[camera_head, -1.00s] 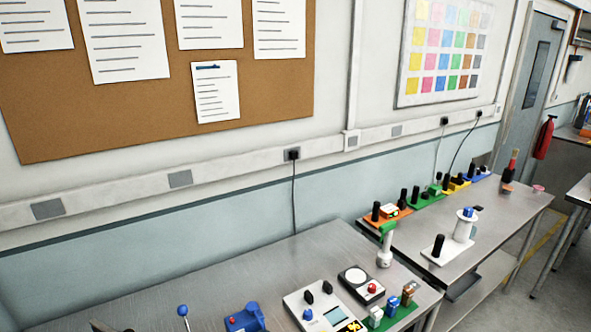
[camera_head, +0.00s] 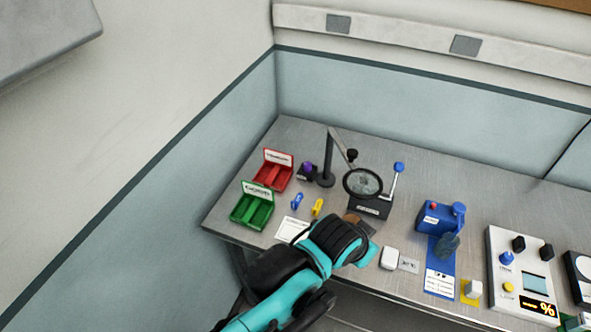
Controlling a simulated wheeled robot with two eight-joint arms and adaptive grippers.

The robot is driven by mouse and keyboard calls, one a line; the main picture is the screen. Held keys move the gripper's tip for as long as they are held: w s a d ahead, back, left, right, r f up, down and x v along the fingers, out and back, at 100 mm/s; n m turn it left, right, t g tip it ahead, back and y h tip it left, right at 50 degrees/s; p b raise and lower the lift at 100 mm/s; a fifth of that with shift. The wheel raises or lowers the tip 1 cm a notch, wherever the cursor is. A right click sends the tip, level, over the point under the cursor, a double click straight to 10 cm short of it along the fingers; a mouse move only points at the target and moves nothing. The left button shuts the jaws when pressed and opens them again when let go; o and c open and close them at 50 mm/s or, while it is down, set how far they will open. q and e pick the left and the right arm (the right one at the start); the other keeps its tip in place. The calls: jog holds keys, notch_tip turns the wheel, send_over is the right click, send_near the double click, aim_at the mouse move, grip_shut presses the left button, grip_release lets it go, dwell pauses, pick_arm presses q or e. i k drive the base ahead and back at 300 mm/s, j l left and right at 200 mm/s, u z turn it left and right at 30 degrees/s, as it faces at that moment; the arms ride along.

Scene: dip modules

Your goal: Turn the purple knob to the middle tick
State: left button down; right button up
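The purple knob (camera_head: 308,167) sits on a small black box towards the back left of the bench, beside the red bin and the dark stand post. It is small in view, and its ticks and pointing direction cannot be made out. My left arm comes in from the bottom, and its teal and black gripper (camera_head: 362,243) is over the front edge of the bench, well in front of the knob and apart from it. The gripper's fingers are mostly hidden, so their opening cannot be told. My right gripper is not in view.
A red bin (camera_head: 273,172), a green bin (camera_head: 252,207) and a stand with a round magnifier (camera_head: 362,183) surround the knob. Blue (camera_head: 297,203) and yellow (camera_head: 317,208) small parts lie in front. A blue device (camera_head: 438,217) and a white panel (camera_head: 503,277) stand to the right.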

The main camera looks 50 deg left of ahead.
aim_at(308, 167)
jog(key=u, duration=1.55)
